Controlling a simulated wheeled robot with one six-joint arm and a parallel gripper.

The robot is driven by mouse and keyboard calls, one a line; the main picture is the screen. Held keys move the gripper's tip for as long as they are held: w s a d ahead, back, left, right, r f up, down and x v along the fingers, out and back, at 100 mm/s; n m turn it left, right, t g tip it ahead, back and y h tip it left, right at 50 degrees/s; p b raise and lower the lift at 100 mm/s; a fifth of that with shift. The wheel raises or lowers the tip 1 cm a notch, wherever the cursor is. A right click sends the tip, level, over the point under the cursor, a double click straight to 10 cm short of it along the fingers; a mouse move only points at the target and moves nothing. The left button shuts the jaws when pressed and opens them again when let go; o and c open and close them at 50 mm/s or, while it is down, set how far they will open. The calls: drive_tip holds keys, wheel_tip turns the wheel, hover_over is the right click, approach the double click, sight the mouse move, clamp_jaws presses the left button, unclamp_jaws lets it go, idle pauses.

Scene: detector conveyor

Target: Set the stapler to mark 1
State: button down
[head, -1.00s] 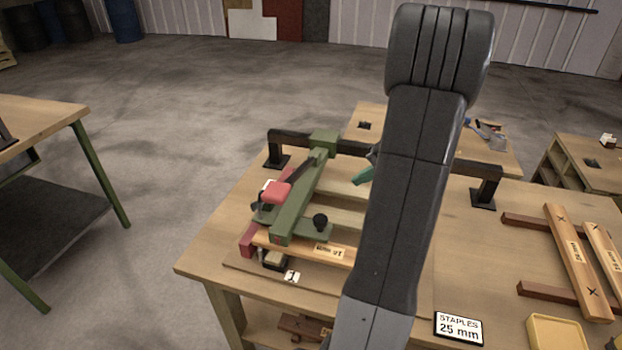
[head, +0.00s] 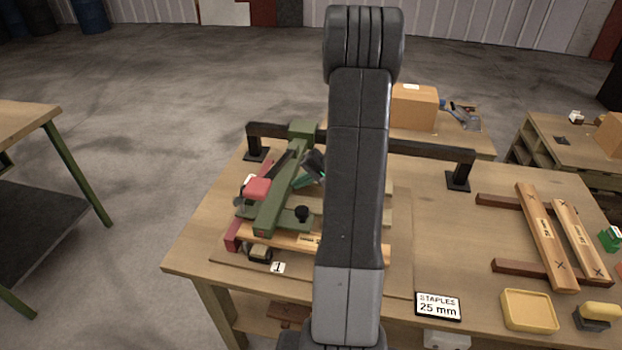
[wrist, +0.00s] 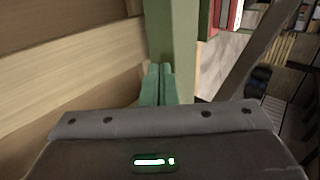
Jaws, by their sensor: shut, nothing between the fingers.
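The stapler (head: 275,197) is a long green arm with a red grip (head: 256,189) and a black knob (head: 302,213). It reaches from the black rail (head: 408,149) toward the front, over a wooden slat (head: 290,241). The white label with mark 1 (head: 278,267) lies just in front of the stapler's near end. My gripper (head: 307,179) is at the right side of the stapler, partly hidden behind my arm. In the wrist view, the green fingers (wrist: 158,82) are shut and empty beside the green beam (wrist: 180,40); I cannot tell whether they touch it.
A sign reading STAPLES 25 mm (head: 438,306) and a yellow tray (head: 529,310) are at the front right. Slats marked with crosses (head: 547,240) lie on dark bars at right. A cardboard box (head: 414,107) stands behind the rail. The bench middle right is clear.

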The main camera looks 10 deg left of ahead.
drive_tip(key=shift+a, duration=0.2)
drive_tip(key=shift+a+f+b, duration=0.15)
drive_tip(key=shift+a+b, duration=0.3)
drive_tip(key=shift+b, duration=0.35)
drive_tip(key=shift+a, duration=0.35)
drive_tip(key=shift+d, duration=0.1)
